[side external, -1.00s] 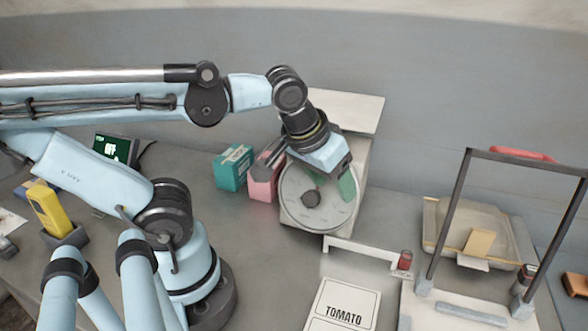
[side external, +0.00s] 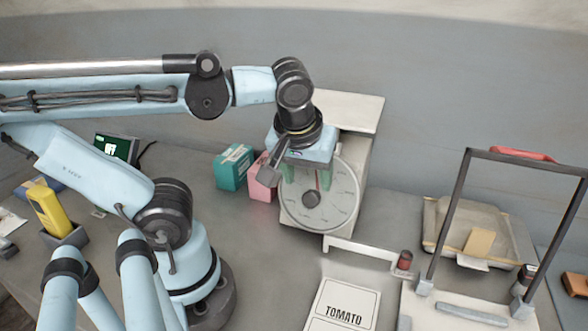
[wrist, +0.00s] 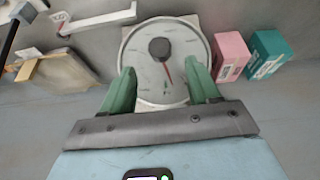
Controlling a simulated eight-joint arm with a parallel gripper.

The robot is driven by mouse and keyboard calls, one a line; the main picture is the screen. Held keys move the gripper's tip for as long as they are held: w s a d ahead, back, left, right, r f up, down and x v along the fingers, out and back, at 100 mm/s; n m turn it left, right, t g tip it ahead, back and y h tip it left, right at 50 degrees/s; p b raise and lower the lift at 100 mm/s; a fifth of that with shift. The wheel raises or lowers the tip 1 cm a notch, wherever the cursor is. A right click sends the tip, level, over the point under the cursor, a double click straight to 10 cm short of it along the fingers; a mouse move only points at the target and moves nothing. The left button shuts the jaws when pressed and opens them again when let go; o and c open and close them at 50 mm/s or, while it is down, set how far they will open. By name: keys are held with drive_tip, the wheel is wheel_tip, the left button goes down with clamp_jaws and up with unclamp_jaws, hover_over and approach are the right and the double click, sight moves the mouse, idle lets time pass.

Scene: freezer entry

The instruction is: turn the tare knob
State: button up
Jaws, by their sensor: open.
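The scale has a round pale dial with a red pointer, and a dark round tare knob (side external: 312,198) sits at the dial's middle. The knob also shows in the wrist view (wrist: 159,48), beyond my fingertips. My gripper (side external: 306,182) points down in front of the dial's upper part, its green fingers apart. In the wrist view my gripper (wrist: 160,78) is open and empty, with one finger on each side of the dial's middle line. The fingertips look short of the knob; I cannot tell the exact gap.
A teal box (side external: 234,167) and a pink box (side external: 262,184) stand left of the scale. A white bracket with a red-capped part (side external: 404,260) lies to the right. A dark frame (side external: 450,215) and a tray (side external: 432,225) stand further right. A TOMATO card (side external: 343,305) lies in front.

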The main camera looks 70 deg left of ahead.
sight(315, 198)
drive_tip(key=shift+x, duration=3.2)
drive_tip(key=c, duration=1)
drive_tip(key=shift+c, duration=0.2)
drive_tip(key=m+g+y, duration=0.2)
drive_tip(key=m+y, duration=0.1)
drive_tip(key=shift+w+d+f+m+g+y, duration=0.15)
drive_tip(key=shift+w+d+m+g+y, duration=0.15)
drive_tip(key=shift+g, duration=0.1)
drive_tip(key=m+y, duration=0.1)
drive_tip(key=y, duration=0.1)
drive_tip(key=m+g+y, duration=0.1)
drive_tip(key=m+y, duration=0.1)
drive_tip(key=shift+d+f+m, duration=0.2)
drive_tip(key=shift+m, duration=0.1)
drive_tip(key=shift+g, duration=0.3)
